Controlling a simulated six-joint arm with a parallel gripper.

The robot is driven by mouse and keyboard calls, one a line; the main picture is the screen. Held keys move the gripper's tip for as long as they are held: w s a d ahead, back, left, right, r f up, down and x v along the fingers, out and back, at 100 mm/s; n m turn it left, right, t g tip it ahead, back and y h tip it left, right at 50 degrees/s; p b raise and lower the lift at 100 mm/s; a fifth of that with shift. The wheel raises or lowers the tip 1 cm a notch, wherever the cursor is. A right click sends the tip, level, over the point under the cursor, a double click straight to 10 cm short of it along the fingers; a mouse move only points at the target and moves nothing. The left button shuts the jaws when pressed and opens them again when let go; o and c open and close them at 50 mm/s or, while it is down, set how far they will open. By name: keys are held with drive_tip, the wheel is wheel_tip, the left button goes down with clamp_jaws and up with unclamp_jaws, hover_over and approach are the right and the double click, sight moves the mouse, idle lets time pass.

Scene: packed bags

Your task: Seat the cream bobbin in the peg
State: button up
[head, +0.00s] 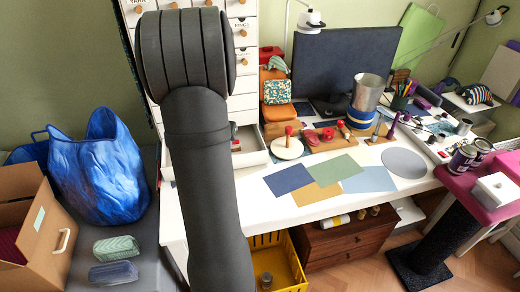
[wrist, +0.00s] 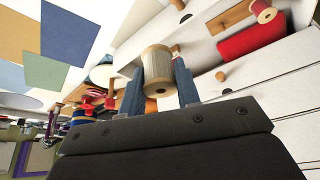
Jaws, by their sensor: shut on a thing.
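The cream bobbin (wrist: 157,66) is a pale spool with a dark hole in its near end, seen in the wrist view. My gripper (wrist: 158,84) is shut on it, with one blue-grey finger on each side. The bobbin is tilted toward the camera, and white drawer fronts show behind it. A small wooden piece shows just behind its right side; I cannot tell whether this is the peg. In the head view my arm crosses the picture, and the gripper and bobbin are not visible.
A red spool (wrist: 263,10) and a red roll (wrist: 256,40) are at upper right in the wrist view. In the head view, an open drawer (head: 252,158) is beside my arm. The white table (head: 310,208) holds coloured sheets, with tools and pots behind.

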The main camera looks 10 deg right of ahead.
drive_tip(key=w+a+n, duration=0.2)
drive_tip(key=w+a, duration=0.2)
drive_tip(key=a, duration=0.2)
drive_tip(key=w+a+f+n+y, duration=0.1)
drive_tip(key=w+f, duration=0.5)
drive_tip(key=w, duration=0.6)
drive_tip(key=shift+w+a+f+n, duration=0.15)
drive_tip(key=shift+w+a+n, duration=0.15)
drive_tip(key=shift+a, duration=0.35)
drive_tip(key=shift+s+f, duration=0.1)
drive_tip(key=shift+f, duration=0.05)
drive_tip(key=shift+f, duration=2.8)
drive_tip(key=shift+f, duration=1.6)
drive_tip(key=o, duration=1)
drive_tip(key=shift+r, duration=0.1)
